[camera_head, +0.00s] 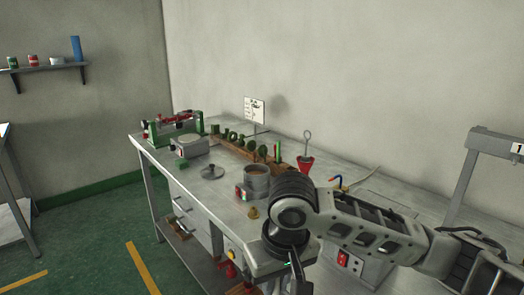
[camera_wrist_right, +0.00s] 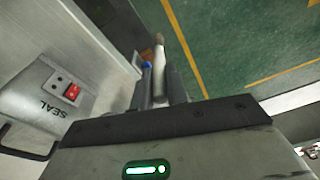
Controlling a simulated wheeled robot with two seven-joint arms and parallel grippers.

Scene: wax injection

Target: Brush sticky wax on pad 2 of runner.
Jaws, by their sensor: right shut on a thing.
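My right gripper (camera_head: 295,272) points down at the table's front edge in the head view, its tips near the bottom of the picture. In the right wrist view it is shut on a slim pale thing (camera_wrist_right: 160,62), perhaps the brush handle. A blue spot and a brown patch show beside the thing; I cannot tell whether they belong to it. A metal pot (camera_head: 257,177) with brown content, likely the wax, stands mid-table, left of and beyond my right arm. I cannot make out the runner or pad 2 for certain. My left gripper is not in view.
A wooden rack (camera_head: 232,148) with several green pieces stands along the back. A green and red device (camera_head: 175,128) is at the far left, a grey disc stand (camera_head: 212,171) nearer. A red cone holder (camera_head: 305,163) stands behind my arm. A SEAL box (camera_wrist_right: 48,98) is beside the gripper.

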